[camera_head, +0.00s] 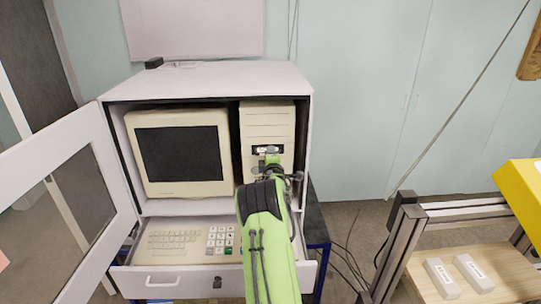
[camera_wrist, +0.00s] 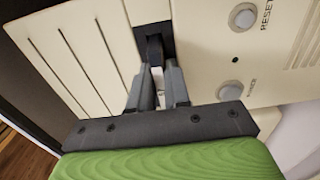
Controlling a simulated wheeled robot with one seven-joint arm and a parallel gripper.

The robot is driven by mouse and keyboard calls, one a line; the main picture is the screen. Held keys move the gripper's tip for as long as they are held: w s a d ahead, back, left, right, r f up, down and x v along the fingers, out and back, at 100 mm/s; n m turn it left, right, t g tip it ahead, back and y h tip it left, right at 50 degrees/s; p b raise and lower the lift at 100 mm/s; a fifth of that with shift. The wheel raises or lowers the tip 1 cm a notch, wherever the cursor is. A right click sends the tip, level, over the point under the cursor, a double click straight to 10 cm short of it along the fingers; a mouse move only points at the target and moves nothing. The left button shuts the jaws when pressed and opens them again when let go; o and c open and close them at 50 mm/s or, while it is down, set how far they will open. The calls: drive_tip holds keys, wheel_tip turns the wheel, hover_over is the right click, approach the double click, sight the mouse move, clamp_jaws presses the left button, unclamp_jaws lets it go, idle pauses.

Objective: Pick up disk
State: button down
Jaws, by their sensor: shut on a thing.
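The beige computer tower (camera_head: 267,124) stands upright in the right part of the open cabinet. My gripper (camera_head: 266,153) is at the tower's front, at the dark drive opening. In the wrist view, my gripper's two grey fingers (camera_wrist: 159,72) are close together, shut on the disk (camera_wrist: 157,82). Only a narrow pale strip of the disk shows between them; the rest is hidden. A dark part (camera_wrist: 154,48) shows in the opening just past the fingertips. I cannot tell how far the disk sits inside the drive.
A monitor (camera_head: 181,152) stands left of the tower. A keyboard (camera_head: 173,243) lies in the pulled-out drawer below. The cabinet's glazed door (camera_head: 118,200) is swung open at left. RESET (camera_wrist: 243,17) and another button (camera_wrist: 230,91) sit beside the opening. A wooden bench (camera_head: 480,262) stands at right.

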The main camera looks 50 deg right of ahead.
drive_tip(key=b+v, duration=0.3)
drive_tip(key=v, duration=1.5)
drive_tip(key=shift+d, duration=0.1)
